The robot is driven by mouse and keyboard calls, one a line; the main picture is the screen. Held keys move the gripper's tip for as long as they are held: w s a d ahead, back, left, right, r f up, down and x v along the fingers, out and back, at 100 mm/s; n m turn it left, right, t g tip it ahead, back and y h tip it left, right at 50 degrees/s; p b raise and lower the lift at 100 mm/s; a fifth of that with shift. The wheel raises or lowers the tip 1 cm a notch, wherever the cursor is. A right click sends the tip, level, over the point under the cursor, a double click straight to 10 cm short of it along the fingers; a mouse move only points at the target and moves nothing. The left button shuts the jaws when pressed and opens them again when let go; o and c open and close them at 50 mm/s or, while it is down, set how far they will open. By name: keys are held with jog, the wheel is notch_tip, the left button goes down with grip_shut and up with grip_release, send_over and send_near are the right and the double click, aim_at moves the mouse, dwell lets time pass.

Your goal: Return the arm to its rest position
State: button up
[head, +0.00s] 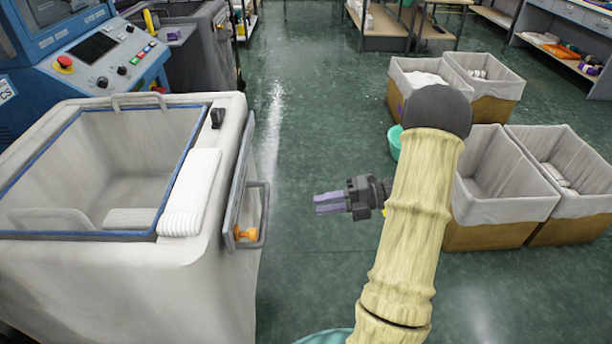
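My gripper (317,203) is in the middle of the head view, above the green floor, with its two purple-grey fingers pointing left. A narrow gap shows between the fingers, and nothing is held between them. My arm, in a pale yellow cover, rises from the bottom edge towards the upper right and bends at a dark joint. It hides part of the link behind the gripper. The gripper is apart from the grey machine cart on the left and the lined bins on the right.
The grey cart (60,262) has a side handle with an orange knob (247,234) facing my gripper. Lined bins (500,205) stand close behind my arm on the right. A teal container (394,141) is partly hidden by the arm. The floor aisle (310,100) ahead is clear.

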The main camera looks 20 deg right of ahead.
jog(key=shift+a, duration=0.1)
jog(key=w+a+r+m+t+h, duration=0.3)
jog(key=w+m+t+h, duration=0.1)
jog(key=w+m+h, duration=0.85)
jog(key=s+a+f+m+g+h, duration=0.1)
jog(key=s+a+m+g, duration=0.35)
jog(key=s+m, duration=0.55)
jog(key=s+a+f+m+g+h, duration=0.1)
jog(key=s+a+m+g, duration=0.2)
jog(key=s+a+m, duration=0.55)
jog(key=w+d+p+v, duration=0.1)
jog(key=p+v, duration=1.1)
jog(key=w+d+p+v, duration=0.1)
jog(key=d+p+v, duration=0.1)
jog(key=p+v, duration=1)
jog(key=shift+w+p+v, duration=0.2)
jog(key=shift+p+v, duration=0.15)
jog(key=shift+v, duration=0.5)
jog(key=shift+s, duration=0.15)
